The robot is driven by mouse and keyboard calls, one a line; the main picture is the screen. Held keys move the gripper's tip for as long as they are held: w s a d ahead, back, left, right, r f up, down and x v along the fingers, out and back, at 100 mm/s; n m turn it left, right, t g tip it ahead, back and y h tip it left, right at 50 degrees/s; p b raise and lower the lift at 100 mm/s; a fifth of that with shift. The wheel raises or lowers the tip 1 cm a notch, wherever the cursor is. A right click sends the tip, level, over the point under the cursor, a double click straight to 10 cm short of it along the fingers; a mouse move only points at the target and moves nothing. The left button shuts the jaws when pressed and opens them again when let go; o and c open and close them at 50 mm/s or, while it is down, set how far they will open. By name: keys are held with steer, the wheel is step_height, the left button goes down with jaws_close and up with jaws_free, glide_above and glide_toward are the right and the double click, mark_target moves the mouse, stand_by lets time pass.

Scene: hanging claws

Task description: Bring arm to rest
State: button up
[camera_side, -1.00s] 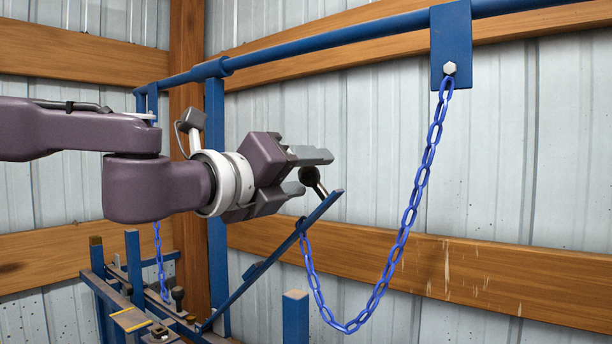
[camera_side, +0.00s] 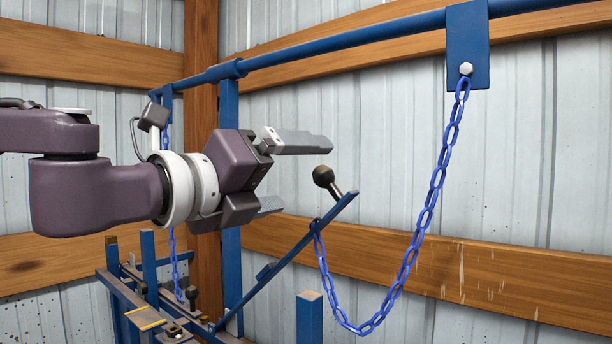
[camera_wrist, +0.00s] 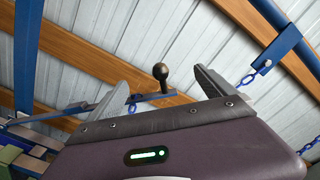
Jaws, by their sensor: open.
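My gripper (camera_side: 300,173) is open and empty in the side view, its two grey fingers spread one above the other. A dark ball-ended knob (camera_side: 324,176) stands on the upper end of a slanted blue bar (camera_side: 285,260), just right of my gripper and apart from it. In the wrist view the knob (camera_wrist: 161,72) shows in the gap beyond my open fingers (camera_wrist: 158,93). A blue chain (camera_side: 428,215) runs from the bar's upper end up to a blue plate (camera_side: 467,45).
A blue rail (camera_side: 350,44) crosses above my gripper. A blue frame (camera_side: 148,270) with a second hanging chain (camera_side: 174,260) stands lower left. A blue post (camera_side: 309,318) rises at the bottom. A corrugated wall with wooden beams (camera_side: 420,272) is behind.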

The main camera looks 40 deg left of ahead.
steer(key=shift+s, duration=0.8)
steer(key=s+a+f+n+g+y, duration=0.2)
steer(key=s+a+f+n+g, duration=0.2)
steer(key=s+a+f+n, duration=0.25)
steer(key=s+a+f+n+g+y, duration=0.2)
steer(key=s+a+f+n+g, duration=0.15)
steer(key=a+f+n, duration=0.4)
steer(key=s+d+f+n+g+h, duration=0.4)
steer(key=s+d+f+n+g, duration=0.1)
steer(key=s+f+n, duration=0.5)
step_height(320, 180, down, 2)
steer(key=n, duration=0.3)
steer(key=shift+d, duration=0.25)
